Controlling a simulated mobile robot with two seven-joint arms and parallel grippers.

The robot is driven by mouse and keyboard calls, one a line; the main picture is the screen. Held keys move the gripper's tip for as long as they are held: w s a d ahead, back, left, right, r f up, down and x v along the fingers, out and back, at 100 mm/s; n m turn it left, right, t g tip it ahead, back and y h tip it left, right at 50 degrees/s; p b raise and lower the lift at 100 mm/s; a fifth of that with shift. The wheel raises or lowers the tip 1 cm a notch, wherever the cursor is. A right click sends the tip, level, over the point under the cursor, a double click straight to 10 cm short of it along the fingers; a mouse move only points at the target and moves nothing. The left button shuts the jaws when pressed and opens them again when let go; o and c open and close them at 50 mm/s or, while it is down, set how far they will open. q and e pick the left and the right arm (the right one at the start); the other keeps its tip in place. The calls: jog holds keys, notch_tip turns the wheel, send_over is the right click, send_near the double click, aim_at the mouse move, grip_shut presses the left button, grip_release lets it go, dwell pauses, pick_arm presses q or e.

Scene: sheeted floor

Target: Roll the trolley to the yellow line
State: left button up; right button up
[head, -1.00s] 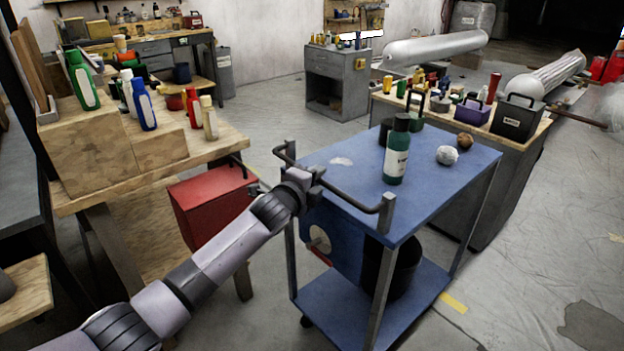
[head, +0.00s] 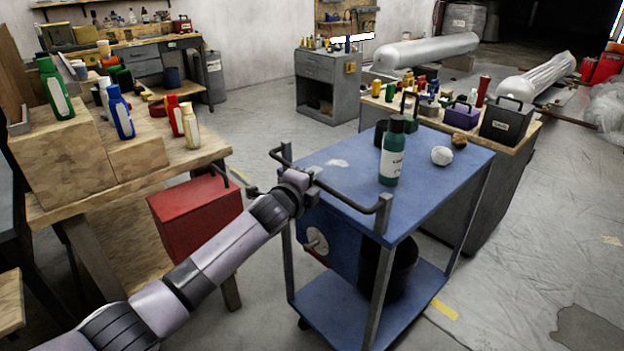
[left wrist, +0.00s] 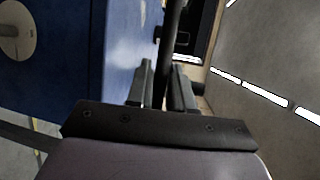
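The blue two-shelf trolley (head: 440,180) stands in the middle of the head view, with a dark push handle (head: 350,200) at its near left end. My left gripper (head: 308,186) is at this handle. In the left wrist view the dark handle bar (left wrist: 172,45) runs between the two fingers (left wrist: 162,88), which look closed on it. A short yellow line piece (head: 445,309) shows on the floor just right of the lower shelf; the trolley may hide more of it. My right gripper is in neither view.
A green bottle (head: 393,155) and a white ball (head: 441,156) stand on the trolley top, and a black bucket (head: 402,270) on its lower shelf. A wooden workbench (head: 70,195) with a red box (head: 195,225) is close left. Another bench (head: 480,190) stands behind. Floor at right is open.

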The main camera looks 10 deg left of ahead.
pick_arm(q)
jog(key=shift+o, duration=1.1)
jog(key=shift+s, duration=0.1)
jog(key=v, duration=0.7)
jog(key=shift+p, duration=0.45)
